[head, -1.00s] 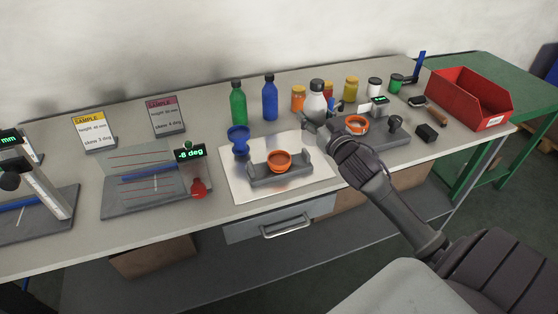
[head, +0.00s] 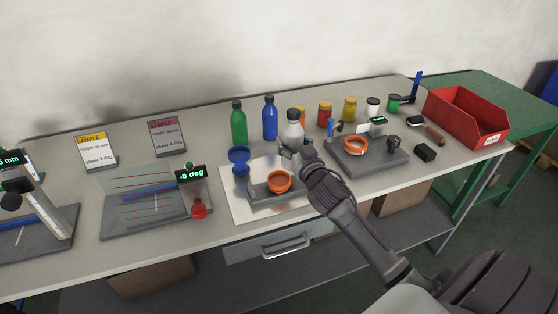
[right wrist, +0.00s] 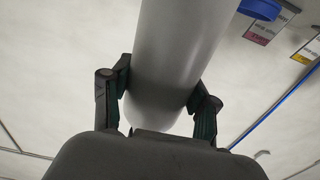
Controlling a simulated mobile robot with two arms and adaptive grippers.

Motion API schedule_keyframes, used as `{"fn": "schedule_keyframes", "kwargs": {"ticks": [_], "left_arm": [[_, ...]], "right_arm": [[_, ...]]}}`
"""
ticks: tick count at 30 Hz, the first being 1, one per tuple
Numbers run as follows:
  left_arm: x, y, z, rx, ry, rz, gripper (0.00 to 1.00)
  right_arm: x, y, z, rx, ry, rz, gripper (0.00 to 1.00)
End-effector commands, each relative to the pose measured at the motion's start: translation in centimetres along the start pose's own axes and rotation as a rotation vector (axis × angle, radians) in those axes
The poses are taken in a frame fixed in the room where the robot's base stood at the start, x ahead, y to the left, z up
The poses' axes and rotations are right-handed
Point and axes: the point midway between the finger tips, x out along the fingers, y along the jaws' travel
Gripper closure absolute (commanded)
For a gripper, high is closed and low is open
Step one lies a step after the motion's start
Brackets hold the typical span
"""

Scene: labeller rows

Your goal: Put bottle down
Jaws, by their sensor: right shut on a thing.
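The white-grey bottle with a dark cap (head: 293,126) is upright in my right gripper (head: 294,147), towards the back of the bench beside the blue bottle. In the right wrist view the grey bottle body (right wrist: 178,50) stands between the two fingers of the right gripper (right wrist: 158,92), which are shut on it. The gripper hides the bottle's lower part in the head view, so I cannot tell whether its base touches anything. My left gripper is not in view.
A grey cradle with an orange ring (head: 279,182) sits on a white sheet (head: 240,209) just in front. Green (head: 238,126) and blue (head: 270,118) bottles stand left of the held bottle. Several jars and a grey fixture (head: 366,159) are to the right, beyond them a red bin (head: 455,122).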

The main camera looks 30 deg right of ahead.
Motion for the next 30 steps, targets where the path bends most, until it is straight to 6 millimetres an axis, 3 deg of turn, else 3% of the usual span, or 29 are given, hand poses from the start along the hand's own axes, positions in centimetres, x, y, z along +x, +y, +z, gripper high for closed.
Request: {"fn": "schedule_keyframes", "kwargs": {"ticks": [3,8,18,29,30], "left_arm": [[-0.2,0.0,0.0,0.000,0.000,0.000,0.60],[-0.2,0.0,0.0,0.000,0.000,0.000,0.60],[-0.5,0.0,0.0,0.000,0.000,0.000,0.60],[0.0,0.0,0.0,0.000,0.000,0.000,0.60],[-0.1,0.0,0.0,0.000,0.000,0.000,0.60]], "right_arm": [[0.5,-2.2,1.3,0.005,0.000,-0.001,0.70],[0.7,-3.5,2.2,0.001,0.000,0.001,0.70],[0.7,-3.7,5.8,0.002,-0.001,0.001,0.70],[0.7,-3.6,6.3,0.000,0.000,0.000,0.70],[0.7,-3.6,6.2,0.000,0.000,0.000,0.36]]}}
